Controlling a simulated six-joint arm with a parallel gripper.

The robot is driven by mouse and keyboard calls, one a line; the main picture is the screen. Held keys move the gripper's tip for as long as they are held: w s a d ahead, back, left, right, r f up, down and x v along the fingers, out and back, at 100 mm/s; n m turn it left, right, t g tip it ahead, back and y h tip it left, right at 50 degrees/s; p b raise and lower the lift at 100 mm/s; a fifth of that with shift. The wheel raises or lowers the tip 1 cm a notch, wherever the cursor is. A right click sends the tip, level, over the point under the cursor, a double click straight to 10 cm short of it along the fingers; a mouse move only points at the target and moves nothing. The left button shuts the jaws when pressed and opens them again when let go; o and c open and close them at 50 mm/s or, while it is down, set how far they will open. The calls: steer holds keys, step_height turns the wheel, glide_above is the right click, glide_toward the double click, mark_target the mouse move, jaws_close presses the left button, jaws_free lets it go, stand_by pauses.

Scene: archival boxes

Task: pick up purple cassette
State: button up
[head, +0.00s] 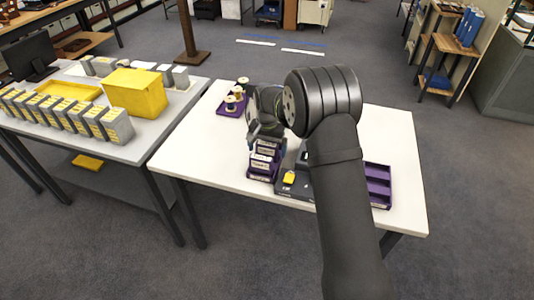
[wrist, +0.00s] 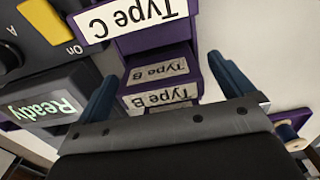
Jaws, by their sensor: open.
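Purple cassettes with white labels stand stacked in a purple holder (head: 262,176) on the white table in the head view. In the head view my gripper is above the holder, partly hidden by my arm.
A dark device (head: 292,188) with a yellow part is right of the holder; its screen (wrist: 45,105) reads "Ready". An empty purple tray (head: 378,184) lies farther right. Spools stand on a purple tray (head: 226,111) behind. A grey table (head: 150,135) at left holds yellow and grey boxes.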

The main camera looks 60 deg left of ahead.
steer(key=shift+f, duration=0.25)
steer(key=c, duration=1.1)
steer(key=shift+c, duration=0.2)
steer(key=shift+r, duration=0.2)
steer(key=shift+r, duration=0.25)
steer(key=r, duration=0.3)
steer(key=shift+w+d+r, duration=0.15)
steer(key=shift+w+r, duration=0.05)
steer(key=shift+r, duration=0.2)
steer(key=w+d+r, duration=0.6)
steer(key=w+d, duration=0.2)
steer(key=w, duration=1.1)
steer(key=shift+s+d+f, duration=0.1)
steer(key=shift+s+f, duration=0.05)
steer(key=shift+f, duration=1.9)
steer(key=shift+s+d+f, duration=0.1)
steer(key=shift+f, duration=1.95)
